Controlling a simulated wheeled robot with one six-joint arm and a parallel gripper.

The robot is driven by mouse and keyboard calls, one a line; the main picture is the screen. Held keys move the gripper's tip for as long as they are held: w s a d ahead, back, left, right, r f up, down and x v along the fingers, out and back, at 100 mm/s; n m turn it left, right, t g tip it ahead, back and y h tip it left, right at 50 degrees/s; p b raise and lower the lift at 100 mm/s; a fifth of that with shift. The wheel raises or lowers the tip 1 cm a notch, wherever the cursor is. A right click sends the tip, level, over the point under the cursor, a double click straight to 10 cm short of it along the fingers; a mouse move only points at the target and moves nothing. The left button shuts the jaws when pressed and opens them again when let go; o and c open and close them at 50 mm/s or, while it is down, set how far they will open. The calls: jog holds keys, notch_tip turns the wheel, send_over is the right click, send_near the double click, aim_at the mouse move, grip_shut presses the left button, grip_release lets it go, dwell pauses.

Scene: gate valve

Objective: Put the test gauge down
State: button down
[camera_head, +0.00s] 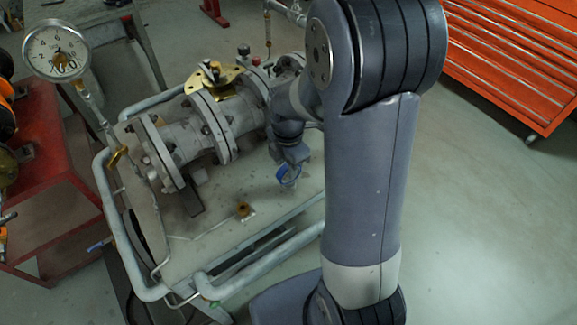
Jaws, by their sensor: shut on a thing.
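My gripper (290,162) hangs over the right side of the valve skid, to the right of the grey flanged pipe. It is shut on a small round thing with a blue rim and a pale face, which looks like the test gauge (288,177). The gauge is small in view and partly covered by the gripper, so its dial cannot be read. I cannot tell whether it touches the skid's plate (215,235) or is held above it. A small brass fitting (243,209) on a pale square stands on the plate, left of and nearer than the gauge.
The grey flanged pipe and valve (205,130) with a yellow-brass bracket fill the skid's middle. A large dial gauge (57,50) rises on a stem at the left. Grey tube rails (265,262) edge the skid. A red cart (45,190) stands left, an orange drawer cabinet (520,60) at the right.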

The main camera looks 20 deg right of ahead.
jog(key=shift+f, duration=0.4)
jog(key=shift+f, duration=0.15)
jog(key=c, duration=1.2)
grip_release()
jog(key=shift+o, duration=0.2)
notch_tip(320, 180, up, 12)
jog(key=shift+f, duration=4.1)
